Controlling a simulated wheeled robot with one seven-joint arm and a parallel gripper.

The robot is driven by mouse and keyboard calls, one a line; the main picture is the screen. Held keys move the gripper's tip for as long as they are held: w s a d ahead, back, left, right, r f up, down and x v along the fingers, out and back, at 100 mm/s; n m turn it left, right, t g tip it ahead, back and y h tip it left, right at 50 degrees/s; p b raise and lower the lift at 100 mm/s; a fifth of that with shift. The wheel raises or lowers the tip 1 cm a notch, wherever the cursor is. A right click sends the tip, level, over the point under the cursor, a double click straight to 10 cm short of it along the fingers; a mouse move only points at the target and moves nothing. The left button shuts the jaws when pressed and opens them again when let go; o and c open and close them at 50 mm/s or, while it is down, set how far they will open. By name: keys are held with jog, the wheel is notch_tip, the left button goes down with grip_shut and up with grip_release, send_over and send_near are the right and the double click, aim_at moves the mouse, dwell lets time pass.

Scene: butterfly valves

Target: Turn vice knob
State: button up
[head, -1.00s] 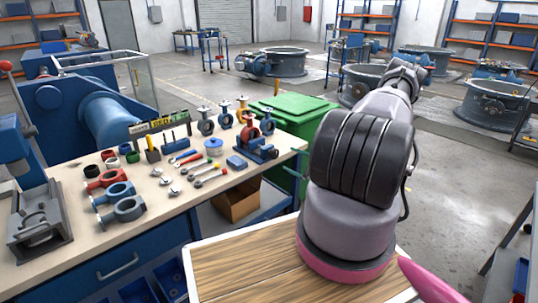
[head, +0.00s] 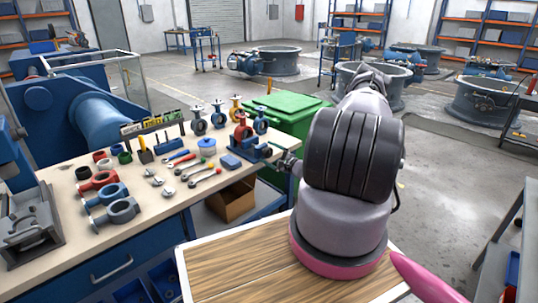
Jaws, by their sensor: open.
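A small blue vice (head: 254,150) stands near the right end of the workbench, with a red valve body (head: 240,132) held upright at it. My gripper (head: 282,157) shows small and dark at the bench's right edge, just right of the vice, at the height of its right end. It is open, with nothing seen between its fingers. The vice's knob is too small to make out, and I cannot tell whether the gripper touches it. My arm's large links hide part of my wrist.
The workbench (head: 160,205) holds rings, wrenches, screwdrivers and small valves left of the vice. A blue block (head: 231,161) lies close to it. A green bin (head: 285,112) stands behind my gripper. A grey machine vice (head: 28,228) is at the far left.

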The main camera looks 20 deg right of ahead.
jog(key=c, duration=1.4)
